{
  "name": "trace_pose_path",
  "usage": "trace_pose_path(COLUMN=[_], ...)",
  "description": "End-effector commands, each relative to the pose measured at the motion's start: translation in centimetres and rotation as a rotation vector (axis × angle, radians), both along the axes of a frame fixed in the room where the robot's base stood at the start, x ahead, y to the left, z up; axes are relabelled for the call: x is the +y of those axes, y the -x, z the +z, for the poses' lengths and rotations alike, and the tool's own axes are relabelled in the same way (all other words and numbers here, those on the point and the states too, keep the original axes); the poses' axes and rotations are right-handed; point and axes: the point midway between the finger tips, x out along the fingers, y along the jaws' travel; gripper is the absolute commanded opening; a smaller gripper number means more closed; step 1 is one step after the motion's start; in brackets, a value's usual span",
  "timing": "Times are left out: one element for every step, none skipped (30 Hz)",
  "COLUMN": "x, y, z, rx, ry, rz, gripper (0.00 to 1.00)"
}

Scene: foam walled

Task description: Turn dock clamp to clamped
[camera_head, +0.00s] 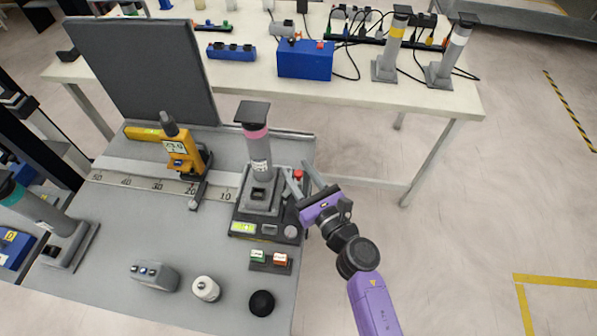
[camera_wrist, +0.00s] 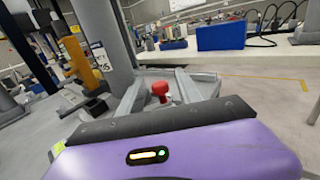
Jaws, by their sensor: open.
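A grey column with a pink band (camera_head: 258,150) stands upright in the dark dock (camera_head: 238,222), which has a lit display and a round grey knob (camera_head: 291,231) on its front. A red-topped knob (camera_head: 299,174), which looks like the dock clamp, stands at the dock's right rear; its set position cannot be told. My gripper (camera_head: 297,168) is open at the dock's right side, its fingers reaching to either side of the red knob in the picture. In the wrist view the red knob (camera_wrist: 160,89) shows between the open fingers (camera_wrist: 160,77); I see no contact.
A yellow measuring stand (camera_head: 178,155) is left of the dock on a ruled rail (camera_head: 137,181). Green and orange buttons (camera_head: 270,260), a grey box (camera_head: 155,275), and white and black knobs are in front. A dark panel (camera_head: 145,70) stands behind. Floor at right is clear.

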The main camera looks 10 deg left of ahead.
Motion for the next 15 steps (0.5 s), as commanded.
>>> trace_pose_path(x=[0.07, 0.09, 0.09, 0.09, 0.08, 0.08, 0.08, 0.07, 0.07, 0.07, 0.07, 0.07, 0.06, 0.07, 0.07], y=[-0.07, -0.09, -0.09, -0.09, -0.08, -0.08, -0.08, -0.07, -0.07, -0.07, -0.08, -0.07, -0.07, -0.06, -0.06], z=[-0.01, -0.01, -0.01, -0.01, -0.01, 0.0, 0.0, 0.0, 0.0, 0.0, 0.0, 0.0, 0.0, 0.0, 0.0], rx=[0.0, 0.0, 0.0, 0.0, 0.0, 0.0, 0.0, 0.0, 0.0, 0.0, 0.0, 0.0, 0.0, 0.0, 0.0], ry=[0.0, 0.0, 0.0, 0.0, 0.0, 0.0, 0.0, 0.0, 0.0, 0.0, 0.0, 0.0, 0.0, 0.0, 0.0], rz=[0.0, 0.0, 0.0, 0.0, 0.0, 0.0, 0.0, 0.0, 0.0, 0.0, 0.0, 0.0, 0.0, 0.0, 0.0], gripper=[0.41, 0.41, 0.41, 0.41, 0.41, 0.41, 0.41, 0.37, 0.29, 0.24, 0.18, 0.1, 0.04, 0.0, 0.0])
